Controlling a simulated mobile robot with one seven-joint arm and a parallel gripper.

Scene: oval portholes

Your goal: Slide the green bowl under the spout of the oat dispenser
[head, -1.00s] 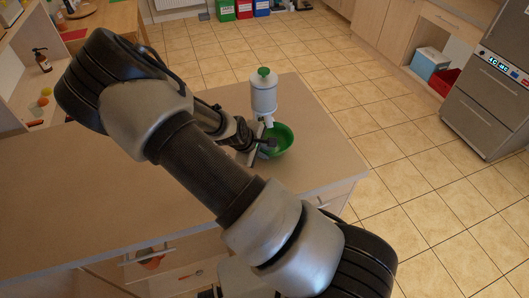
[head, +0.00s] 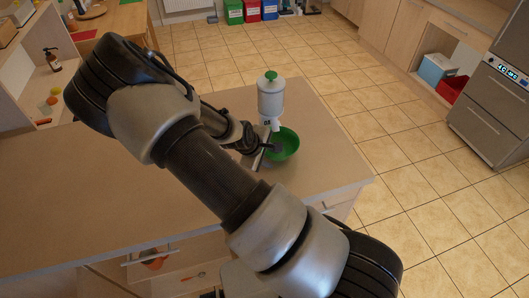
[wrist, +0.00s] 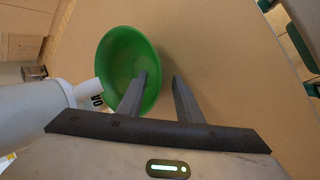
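The green bowl (head: 289,146) stands upright near the table's right end, on the near side of the oat dispenser (head: 271,101). The dispenser is a white cylinder with a green knob, and its white spout (head: 275,124) overlaps the bowl's far-left rim in the head view. In the wrist view, the bowl (wrist: 116,58) lies beside the dispenser (wrist: 30,112), whose spout (wrist: 97,91) meets the rim. My gripper (wrist: 160,75) is open with a gap between its fingers. One finger shows over the bowl's inside and the other outside the rim. Contact cannot be told.
The table (head: 110,195) is bare to the left of the bowl. Its right edge lies close to the bowl, with tiled floor beyond. Below the near edge, a drawer (head: 170,272) stands open. A steel appliance (head: 500,95) stands at the far right.

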